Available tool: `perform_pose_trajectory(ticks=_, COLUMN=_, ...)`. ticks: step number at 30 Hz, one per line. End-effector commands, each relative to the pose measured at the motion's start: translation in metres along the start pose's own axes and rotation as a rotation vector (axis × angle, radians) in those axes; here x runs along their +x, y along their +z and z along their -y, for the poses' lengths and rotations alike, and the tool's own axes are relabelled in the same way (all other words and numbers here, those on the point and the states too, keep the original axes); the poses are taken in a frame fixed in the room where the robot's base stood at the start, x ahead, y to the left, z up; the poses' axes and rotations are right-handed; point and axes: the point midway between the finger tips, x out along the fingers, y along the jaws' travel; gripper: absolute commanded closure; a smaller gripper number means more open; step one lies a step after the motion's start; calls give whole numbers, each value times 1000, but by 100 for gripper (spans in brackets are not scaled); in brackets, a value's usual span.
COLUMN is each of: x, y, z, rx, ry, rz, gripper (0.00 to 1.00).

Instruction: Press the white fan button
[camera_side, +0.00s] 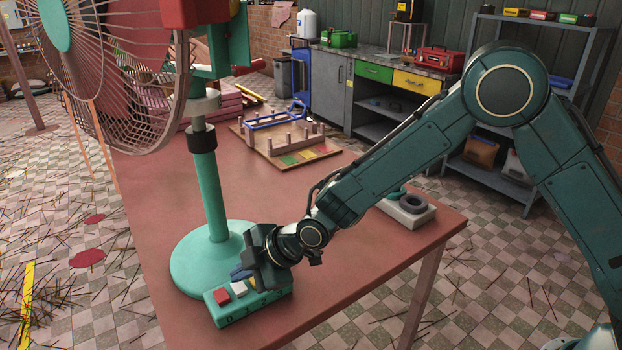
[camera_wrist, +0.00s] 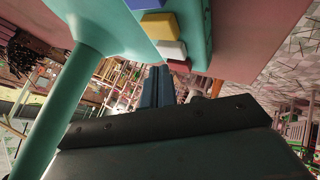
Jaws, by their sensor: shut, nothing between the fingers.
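The teal fan stands on the table, with its round base (camera_side: 190,270) joined to a control box (camera_side: 255,303). A red button (camera_side: 221,297) and the white button (camera_side: 239,289) show on the box in the side view. My gripper hides the far buttons in the side view.
The fan's pole (camera_side: 211,190) rises close beside my gripper, with the fan cage (camera_side: 125,70) above left. A wooden rack (camera_side: 285,142) lies at the table's back. A pale block with dark rings (camera_side: 410,207) lies at right. The table's middle (camera_side: 290,200) is clear.

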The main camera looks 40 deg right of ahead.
Motion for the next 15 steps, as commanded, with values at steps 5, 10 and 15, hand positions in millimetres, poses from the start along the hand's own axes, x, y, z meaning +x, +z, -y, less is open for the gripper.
perform_pose_trajectory(ticks=5, x=3, y=2, z=2, rx=0, ry=-1, rz=0, gripper=100)
perform_pose_trajectory(ticks=10, x=5, y=4, z=4, rx=0, ry=0, rz=0, gripper=100)
perform_pose_trajectory(ticks=15, x=6, y=4, z=4, rx=0, ry=0, rz=0, gripper=100)
